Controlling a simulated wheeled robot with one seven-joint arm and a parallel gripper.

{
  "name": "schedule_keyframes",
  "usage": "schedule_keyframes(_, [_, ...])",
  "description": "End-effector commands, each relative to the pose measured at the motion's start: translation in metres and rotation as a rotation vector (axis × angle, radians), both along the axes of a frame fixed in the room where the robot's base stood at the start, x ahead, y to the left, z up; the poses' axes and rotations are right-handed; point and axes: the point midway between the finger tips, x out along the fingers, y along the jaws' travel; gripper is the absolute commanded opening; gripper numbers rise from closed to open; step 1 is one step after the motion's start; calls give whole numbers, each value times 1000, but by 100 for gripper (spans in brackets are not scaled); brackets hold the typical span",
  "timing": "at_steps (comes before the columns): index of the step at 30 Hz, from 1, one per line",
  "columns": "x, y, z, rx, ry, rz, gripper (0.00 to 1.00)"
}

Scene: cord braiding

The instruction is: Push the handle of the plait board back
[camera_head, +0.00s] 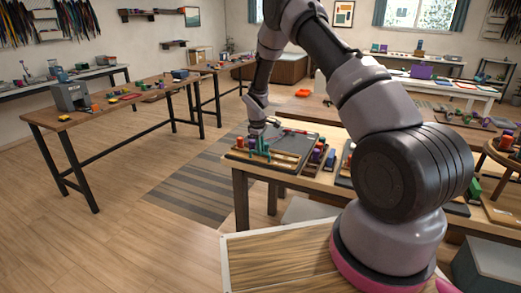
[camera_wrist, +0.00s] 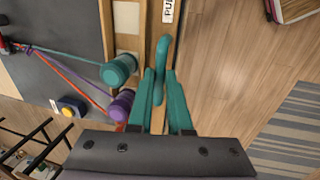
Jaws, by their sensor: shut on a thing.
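The plait board (camera_head: 297,143) lies on a wooden table in the head view. Its dark grey panel (camera_wrist: 66,45) and light wooden edge show in the wrist view. A teal curved handle (camera_wrist: 162,50) stands at that edge, beside a small white label. My gripper (camera_wrist: 160,82) is shut on the handle, with a teal finger on each side of it. In the head view my gripper (camera_head: 257,143) is small at the board's left part, and the handle cannot be made out clearly there. A teal bobbin (camera_wrist: 118,70) and a purple bobbin (camera_wrist: 121,104) with cords sit close by the fingers.
Teal, red and purple cords run across the panel. A small tray of bobbins (camera_head: 318,156) stands right of my gripper. Open floor and a striped rug (camera_head: 193,188) lie beyond the table's left edge.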

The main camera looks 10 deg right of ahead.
Motion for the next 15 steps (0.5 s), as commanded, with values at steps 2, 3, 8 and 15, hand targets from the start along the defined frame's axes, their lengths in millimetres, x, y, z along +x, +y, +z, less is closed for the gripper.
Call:
schedule_keyframes(2, [9,-6,1,0,-2,-2,0])
schedule_keyframes(3, [15,-10,0,0,-4,-4,0])
schedule_keyframes(8, [36,-25,1,0,-5,-1,0])
schedule_keyframes(15, [41,-29,1,-1,-6,2,0])
